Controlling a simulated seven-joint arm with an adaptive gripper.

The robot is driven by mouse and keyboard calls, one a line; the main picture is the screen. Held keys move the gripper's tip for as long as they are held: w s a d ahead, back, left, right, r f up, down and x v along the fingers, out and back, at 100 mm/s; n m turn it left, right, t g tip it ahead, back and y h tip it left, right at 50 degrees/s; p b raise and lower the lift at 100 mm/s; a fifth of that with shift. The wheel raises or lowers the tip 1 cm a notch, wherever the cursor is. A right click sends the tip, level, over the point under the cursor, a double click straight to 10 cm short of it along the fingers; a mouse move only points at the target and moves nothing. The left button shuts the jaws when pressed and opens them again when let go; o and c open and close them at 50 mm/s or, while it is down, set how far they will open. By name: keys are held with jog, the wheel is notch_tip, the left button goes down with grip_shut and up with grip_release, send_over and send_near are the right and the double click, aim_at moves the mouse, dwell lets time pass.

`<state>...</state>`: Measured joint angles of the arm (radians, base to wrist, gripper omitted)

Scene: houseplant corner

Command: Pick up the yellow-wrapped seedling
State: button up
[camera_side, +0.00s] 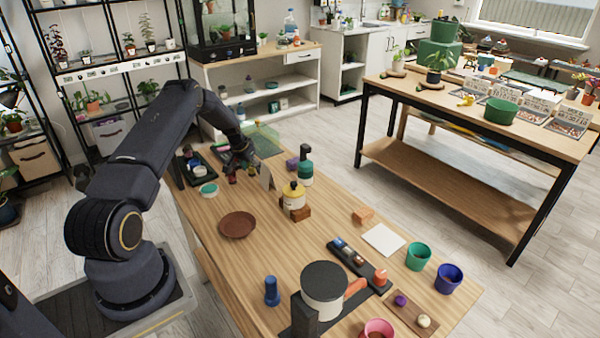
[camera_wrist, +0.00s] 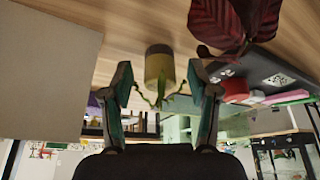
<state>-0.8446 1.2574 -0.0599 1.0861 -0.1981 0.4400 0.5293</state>
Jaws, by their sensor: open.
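The yellow-wrapped seedling (camera_wrist: 160,70) is a small cylinder with an olive-yellow wrap, a grey-brown end and thin green leaves. In the wrist view it lies ahead, between the lines of my two open fingers. My gripper (camera_wrist: 162,88) is open, with nothing clamped in it. In the side view my gripper (camera_side: 240,160) is low over the far left part of the table, close to the seedling. The seedling there is small and partly hidden, so the exact gap cannot be told.
A dark red leafy plant (camera_wrist: 235,22) is close to the right finger, by a dark tray (camera_wrist: 272,68). A grey-beige panel (camera_wrist: 45,70) stands on the left.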

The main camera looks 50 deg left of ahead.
jog(key=shift+r, duration=0.1)
jog(key=c, duration=1)
jog(key=shift+c, duration=0.2)
jog(key=shift+r, duration=0.1)
